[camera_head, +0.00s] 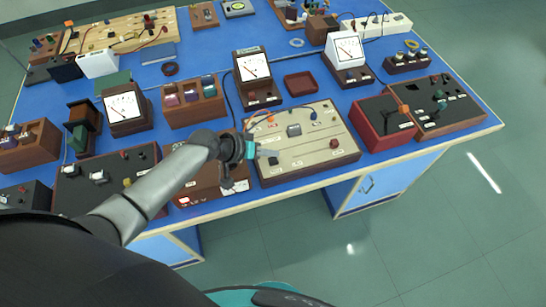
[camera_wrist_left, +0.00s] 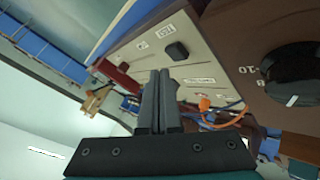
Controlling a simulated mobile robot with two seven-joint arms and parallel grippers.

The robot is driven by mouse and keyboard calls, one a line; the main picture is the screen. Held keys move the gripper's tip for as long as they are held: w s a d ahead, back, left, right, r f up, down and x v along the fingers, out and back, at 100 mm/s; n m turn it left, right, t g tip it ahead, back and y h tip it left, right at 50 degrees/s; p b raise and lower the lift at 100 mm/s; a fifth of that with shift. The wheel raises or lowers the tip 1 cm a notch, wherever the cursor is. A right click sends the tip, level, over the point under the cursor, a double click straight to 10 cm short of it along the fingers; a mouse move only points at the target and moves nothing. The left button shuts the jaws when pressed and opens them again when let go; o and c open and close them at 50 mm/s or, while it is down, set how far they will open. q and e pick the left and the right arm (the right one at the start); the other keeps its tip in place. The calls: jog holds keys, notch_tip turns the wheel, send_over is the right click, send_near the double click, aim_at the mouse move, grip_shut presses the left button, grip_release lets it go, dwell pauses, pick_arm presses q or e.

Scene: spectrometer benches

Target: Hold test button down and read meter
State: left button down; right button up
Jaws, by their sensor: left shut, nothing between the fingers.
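The cream-topped panel box (camera_head: 318,143) lies at the front middle of the blue bench. A square black button (camera_wrist_left: 176,51) beside a TEST label sits on its panel in the left wrist view; in the head view it shows as a small dark square (camera_head: 273,160). My left gripper (camera_head: 268,153) is over the left part of this panel, fingers shut with nothing between them. In the left wrist view its fingertips (camera_wrist_left: 160,72) are near the button; contact cannot be told. An analog meter (camera_head: 252,67) stands upright behind the panel. My right gripper is not in view.
A brown box with a black knob (camera_wrist_left: 300,65) adjoins the panel under my left arm. More meters stand at the left (camera_head: 124,105) and back right (camera_head: 345,48). A red box (camera_head: 383,122) is right of the panel. An empty reddish tray (camera_head: 300,84) lies behind.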

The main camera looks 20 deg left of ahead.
aim_at(270, 162)
pick_arm(q)
notch_tip(270, 162, up, 4)
jog(key=p, duration=0.3)
jog(key=shift+r, duration=0.15)
